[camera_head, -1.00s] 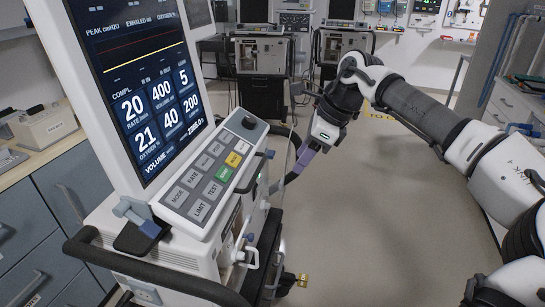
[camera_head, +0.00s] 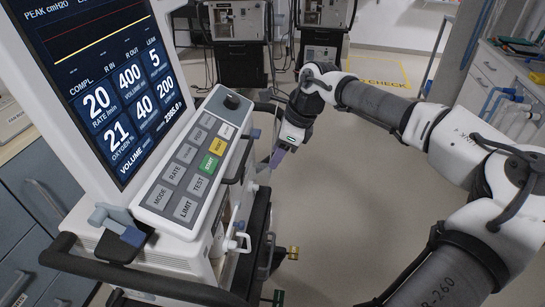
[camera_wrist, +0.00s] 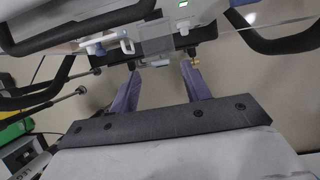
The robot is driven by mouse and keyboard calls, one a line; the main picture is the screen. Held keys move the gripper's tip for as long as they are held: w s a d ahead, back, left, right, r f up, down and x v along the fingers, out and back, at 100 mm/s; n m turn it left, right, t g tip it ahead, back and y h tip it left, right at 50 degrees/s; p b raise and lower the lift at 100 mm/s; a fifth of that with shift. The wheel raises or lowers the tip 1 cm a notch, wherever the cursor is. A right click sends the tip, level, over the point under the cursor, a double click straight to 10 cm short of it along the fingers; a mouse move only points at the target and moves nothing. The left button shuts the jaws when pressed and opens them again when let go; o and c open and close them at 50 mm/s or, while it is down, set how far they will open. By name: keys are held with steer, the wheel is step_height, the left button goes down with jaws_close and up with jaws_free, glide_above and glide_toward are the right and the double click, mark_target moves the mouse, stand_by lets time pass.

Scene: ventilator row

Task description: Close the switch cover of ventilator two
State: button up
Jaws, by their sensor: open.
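The near ventilator (camera_head: 190,160), white with a lit screen and a button panel, stands at the left in the head view. Its number is not readable. My gripper (camera_head: 278,157) is beside its right side. In the wrist view my gripper (camera_wrist: 160,69) has two purple fingers spread apart with nothing between them. A clear, see-through flap (camera_wrist: 157,40), apparently the switch cover, projects from the ventilator's side just beyond the fingertips. I cannot tell whether a finger touches it. The switch itself is not clear, and the head view hides the flap.
White port fittings (camera_wrist: 110,45) sit left of the flap and a brass fitting (camera_wrist: 195,62) to its right. A dark handle bar (camera_head: 150,285) runs along the ventilator's front. Two more ventilators stand behind (camera_head: 238,20). The floor at right is open (camera_head: 340,200).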

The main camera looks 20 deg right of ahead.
mark_target(259, 169)
steer(key=shift+x, duration=1.8)
steer(key=c, duration=1)
steer(key=shift+f, duration=0.1)
